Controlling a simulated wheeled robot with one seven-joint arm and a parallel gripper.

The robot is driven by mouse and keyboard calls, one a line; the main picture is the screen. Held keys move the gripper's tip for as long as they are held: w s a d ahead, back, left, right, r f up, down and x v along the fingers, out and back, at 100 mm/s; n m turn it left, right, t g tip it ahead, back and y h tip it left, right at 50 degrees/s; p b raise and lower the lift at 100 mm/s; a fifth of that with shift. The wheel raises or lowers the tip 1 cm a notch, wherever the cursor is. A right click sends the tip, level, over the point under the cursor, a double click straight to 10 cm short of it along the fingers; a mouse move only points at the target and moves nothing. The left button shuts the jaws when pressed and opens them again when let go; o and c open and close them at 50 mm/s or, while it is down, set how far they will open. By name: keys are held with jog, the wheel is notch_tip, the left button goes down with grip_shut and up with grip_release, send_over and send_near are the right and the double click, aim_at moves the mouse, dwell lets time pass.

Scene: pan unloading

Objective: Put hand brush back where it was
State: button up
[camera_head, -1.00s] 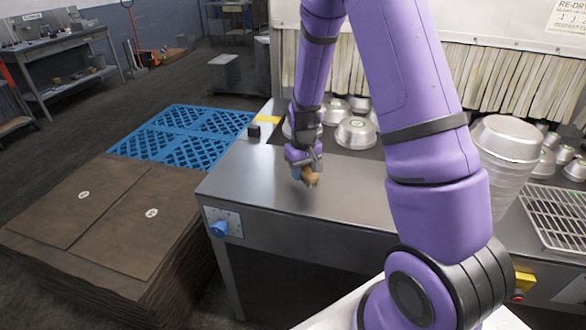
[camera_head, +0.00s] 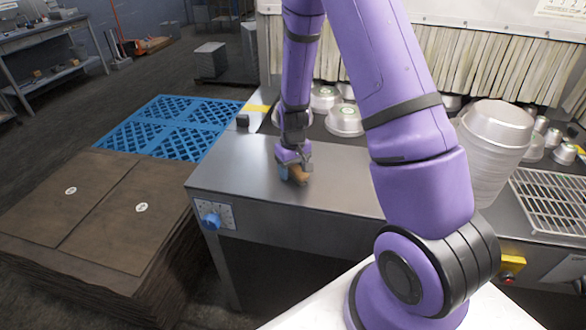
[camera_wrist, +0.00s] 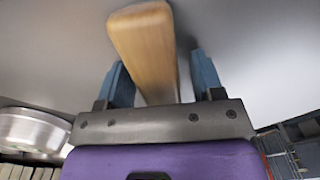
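The hand brush (camera_head: 299,176) is small and brown in the head view. It is at the top of the bare steel worktop, near its middle; whether it rests fully on the steel is hard to tell. In the wrist view its wooden handle (camera_wrist: 144,45) runs between the two blue fingers of my gripper (camera_wrist: 162,82). A gap shows on each side of the handle, so the fingers stand open around it. In the head view my gripper (camera_head: 292,165) is right at the brush and partly covers it. The bristles are hidden.
The steel worktop (camera_head: 240,180) is clear around the brush. Metal pans (camera_head: 345,118) stand behind it, and a tall pan stack (camera_head: 494,145) stands to the right. A blue pallet (camera_head: 170,125) and stacked brown sheets (camera_head: 95,205) are at the left.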

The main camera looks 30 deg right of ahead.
jog(key=s+a+r+t, duration=0.1)
jog(key=s+r, duration=0.2)
jog(key=r, duration=0.7)
jog(key=s+a+r+t, duration=0.1)
jog(key=s+a+r, duration=0.15)
jog(key=r, duration=0.65)
jog(key=s+a+r, duration=0.1)
jog(key=s+r, duration=0.2)
jog(key=r, duration=0.7)
jog(key=s+a+r+t, duration=0.1)
jog(key=s+r, duration=0.3)
jog(key=s, duration=0.4)
jog(key=s+a+r+t, duration=0.1)
jog(key=s+r, duration=0.3)
jog(key=s, duration=0.5)
jog(key=shift+a+r+t, duration=0.15)
jog(key=shift+a+t, duration=0.1)
jog(key=shift+t, duration=0.35)
